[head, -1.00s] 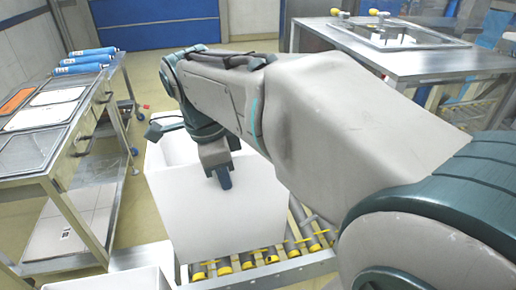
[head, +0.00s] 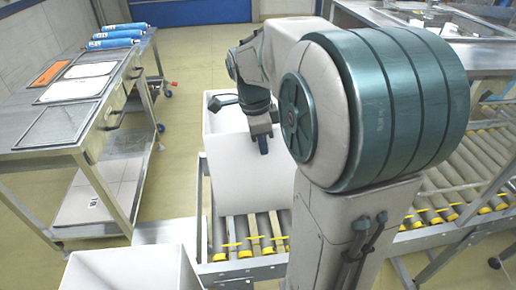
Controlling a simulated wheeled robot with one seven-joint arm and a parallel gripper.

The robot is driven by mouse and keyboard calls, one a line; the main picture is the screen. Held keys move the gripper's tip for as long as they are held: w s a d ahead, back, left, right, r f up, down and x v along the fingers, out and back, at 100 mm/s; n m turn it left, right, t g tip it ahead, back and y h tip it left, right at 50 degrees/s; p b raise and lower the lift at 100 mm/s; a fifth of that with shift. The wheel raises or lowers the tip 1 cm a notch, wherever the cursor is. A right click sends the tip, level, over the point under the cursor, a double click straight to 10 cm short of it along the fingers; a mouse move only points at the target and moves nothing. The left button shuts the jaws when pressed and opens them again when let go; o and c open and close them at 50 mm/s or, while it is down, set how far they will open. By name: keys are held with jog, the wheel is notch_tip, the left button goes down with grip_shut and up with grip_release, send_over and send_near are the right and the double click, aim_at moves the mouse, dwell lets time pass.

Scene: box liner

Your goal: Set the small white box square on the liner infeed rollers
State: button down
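The small white box (head: 238,173) is open-topped and upright over the infeed rollers (head: 250,228) in the head view. Its near wall looks roughly in line with the conveyor's near edge, and bare rollers show in front of it. I cannot tell for certain whether its base rests fully on the rollers. My gripper (head: 262,143) is at the top of the near wall, with a dark finger against its outer face. It appears shut on that wall; the inner finger is hidden. My arm hides the box's right side.
Another white open box (head: 132,272) stands at the lower left. A steel table (head: 52,150) with trays and blue rolls (head: 115,38) is on the left. More roller conveyor (head: 455,180) runs to the right behind my arm. Clear floor lies behind the box.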

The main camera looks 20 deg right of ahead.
jog(key=shift+w+d+f, duration=0.1)
jog(key=shift+w+f, duration=0.05)
jog(key=shift+f, duration=1.95)
jog(key=shift+f, duration=0.15)
jog(key=c, duration=1.6)
grip_release()
